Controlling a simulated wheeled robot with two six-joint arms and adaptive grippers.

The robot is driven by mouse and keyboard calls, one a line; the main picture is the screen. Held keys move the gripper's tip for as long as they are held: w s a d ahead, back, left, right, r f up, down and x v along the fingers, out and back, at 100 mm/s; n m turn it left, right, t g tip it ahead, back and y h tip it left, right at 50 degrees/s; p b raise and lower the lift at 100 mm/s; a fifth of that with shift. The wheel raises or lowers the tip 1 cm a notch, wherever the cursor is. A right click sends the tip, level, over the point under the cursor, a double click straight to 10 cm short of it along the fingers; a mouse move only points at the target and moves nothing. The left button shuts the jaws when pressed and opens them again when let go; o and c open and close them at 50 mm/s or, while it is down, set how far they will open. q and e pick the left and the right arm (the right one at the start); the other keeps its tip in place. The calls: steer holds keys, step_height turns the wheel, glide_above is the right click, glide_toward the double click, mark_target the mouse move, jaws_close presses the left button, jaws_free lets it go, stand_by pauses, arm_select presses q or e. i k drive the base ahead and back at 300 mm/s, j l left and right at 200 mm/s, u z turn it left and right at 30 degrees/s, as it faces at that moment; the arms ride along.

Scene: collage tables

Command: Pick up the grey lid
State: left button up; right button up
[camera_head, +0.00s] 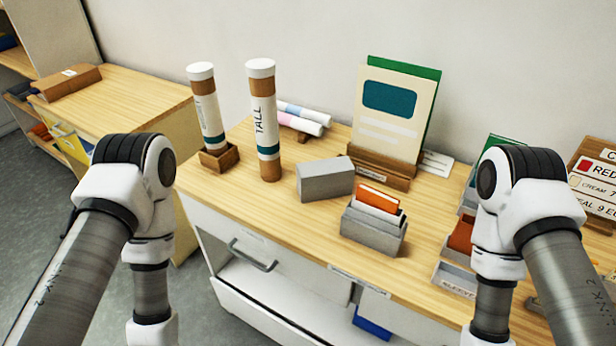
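The grey lid (325,180) looks like a plain grey block standing on the wooden table top, left of and behind an open grey box (373,232). The box holds orange and white cards (379,198). The lid and box appear apart. My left arm comes in from the left and bends down in front of the table's left end. My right arm comes in from the right and bends down over the table's right part. Both grippers are below the frame edge and out of view.
Two cardboard tubes, one labelled TALL (264,120) and one in a wooden holder (218,157), stand left of the lid. A wooden stand (382,171) with cream and green boards is behind. Grey trays (455,277) lie right. The front left table top is clear.

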mark_target(331, 178)
steer(key=i+j+z, duration=0.1)
steer(key=j+z, duration=0.35)
steer(key=j, duration=0.15)
steer(key=j+z, duration=0.5)
steer(key=i+j, duration=0.05)
steer(key=j, duration=0.05)
